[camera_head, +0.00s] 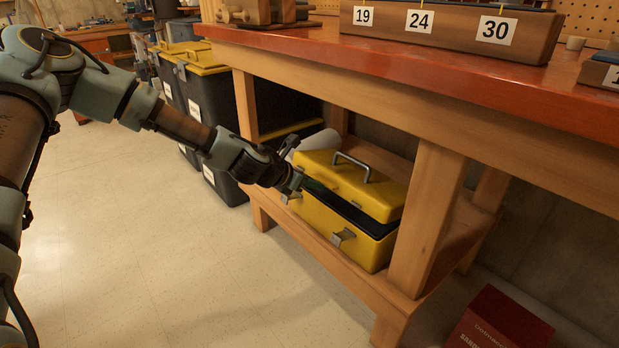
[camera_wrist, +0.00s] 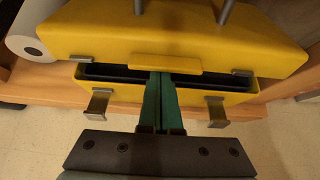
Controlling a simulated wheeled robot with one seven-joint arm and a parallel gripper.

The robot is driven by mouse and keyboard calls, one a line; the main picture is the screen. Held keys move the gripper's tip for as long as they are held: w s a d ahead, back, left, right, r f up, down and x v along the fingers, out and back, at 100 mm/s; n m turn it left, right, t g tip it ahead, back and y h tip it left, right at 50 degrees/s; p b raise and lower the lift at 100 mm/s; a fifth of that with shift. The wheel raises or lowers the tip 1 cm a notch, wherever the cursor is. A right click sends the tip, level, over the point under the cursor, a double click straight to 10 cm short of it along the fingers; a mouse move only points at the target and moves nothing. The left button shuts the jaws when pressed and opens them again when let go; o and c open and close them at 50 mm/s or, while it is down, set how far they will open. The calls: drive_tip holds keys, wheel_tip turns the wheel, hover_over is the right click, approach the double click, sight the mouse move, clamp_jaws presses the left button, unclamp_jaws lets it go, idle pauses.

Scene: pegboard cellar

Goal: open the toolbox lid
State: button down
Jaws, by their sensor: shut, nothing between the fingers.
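The yellow toolbox (camera_head: 335,225) stands on the low wooden shelf under the workbench. Its lid (camera_head: 340,178), with a grey handle (camera_head: 352,163), is raised a little, and a dark gap shows between lid and body. In the wrist view the lid (camera_wrist: 170,35) has a front lip (camera_wrist: 152,65) and two metal latches (camera_wrist: 98,104) (camera_wrist: 217,112) stick out from the body below, clear of the lid. My gripper (camera_head: 308,186) is at the toolbox front. Its green fingers (camera_wrist: 161,76) are together, with their tips under the lip, at the gap. Whether they touch the lid is unclear.
The workbench top (camera_head: 400,55) overhangs the toolbox, and a wooden leg (camera_head: 430,215) stands right of it. A white roll (camera_wrist: 30,40) lies left of it. Black bins with yellow lids (camera_head: 205,67) stand farther left. A red box (camera_head: 500,322) is at lower right. The floor in front is clear.

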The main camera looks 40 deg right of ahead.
sight(327, 177)
drive_tip(key=r+p, duration=0.1)
drive_tip(key=d+r+y+p, duration=0.1)
drive_tip(key=r+p, duration=0.1)
drive_tip(key=shift+d+r+p, duration=0.1)
drive_tip(key=shift+r+p, duration=0.1)
drive_tip(key=shift+p, duration=0.1)
drive_tip(key=r+p, duration=0.1)
drive_tip(key=d+r+p, duration=0.1)
drive_tip(key=shift+s+d+r+p, duration=0.1)
drive_tip(key=shift+d+r+p, duration=0.1)
drive_tip(key=shift+d+p, duration=0.1)
drive_tip(key=shift+d+r+p, duration=0.6)
drive_tip(key=shift+d+r, duration=0.05)
drive_tip(key=shift+r, duration=0.05)
